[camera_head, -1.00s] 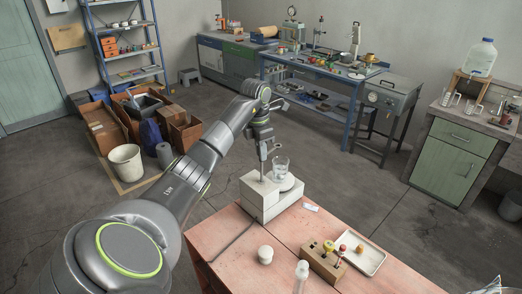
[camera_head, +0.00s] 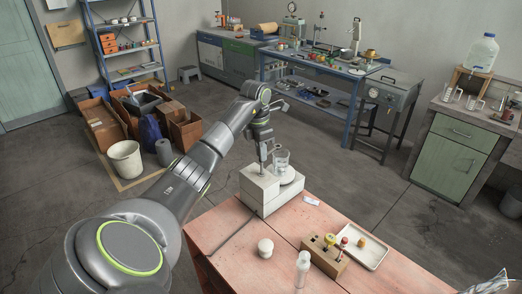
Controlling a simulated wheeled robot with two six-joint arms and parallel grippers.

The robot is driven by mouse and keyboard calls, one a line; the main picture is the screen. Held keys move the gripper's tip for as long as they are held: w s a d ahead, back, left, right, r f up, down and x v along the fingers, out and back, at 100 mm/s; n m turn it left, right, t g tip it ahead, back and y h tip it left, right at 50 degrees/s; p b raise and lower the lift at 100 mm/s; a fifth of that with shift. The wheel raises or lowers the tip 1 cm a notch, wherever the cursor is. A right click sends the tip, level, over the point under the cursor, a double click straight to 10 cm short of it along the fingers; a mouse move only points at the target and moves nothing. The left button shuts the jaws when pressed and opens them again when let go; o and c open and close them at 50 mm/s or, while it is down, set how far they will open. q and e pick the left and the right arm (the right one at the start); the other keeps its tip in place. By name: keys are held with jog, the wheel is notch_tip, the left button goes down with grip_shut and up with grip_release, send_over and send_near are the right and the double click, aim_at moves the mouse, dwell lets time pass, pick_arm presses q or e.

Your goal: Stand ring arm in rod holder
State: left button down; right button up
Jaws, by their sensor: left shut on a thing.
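My left gripper (camera_head: 263,153) is shut on the ring arm, a thin upright metal rod (camera_head: 262,169), over the left end of a pale grey block (camera_head: 256,186). This block, seemingly the rod holder, stands at the table's back left corner. The rod's lower end meets the block's top; I cannot tell how deep it sits. The ring part is small and partly hidden by the gripper. My right gripper is not in view.
On the pinkish table (camera_head: 235,235) are a white knob-like piece (camera_head: 265,248), a clear bottle (camera_head: 302,268), a wooden block (camera_head: 322,258) with coloured-handled tools and a white tray (camera_head: 368,257). The table's front left is mostly clear.

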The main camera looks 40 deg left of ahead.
pick_arm(q)
jog(key=shift+f, duration=0.1)
jog(key=c, duration=0.9)
grip_release()
jog(key=shift+r+p, duration=2.1)
jog(key=shift+r, duration=1.45)
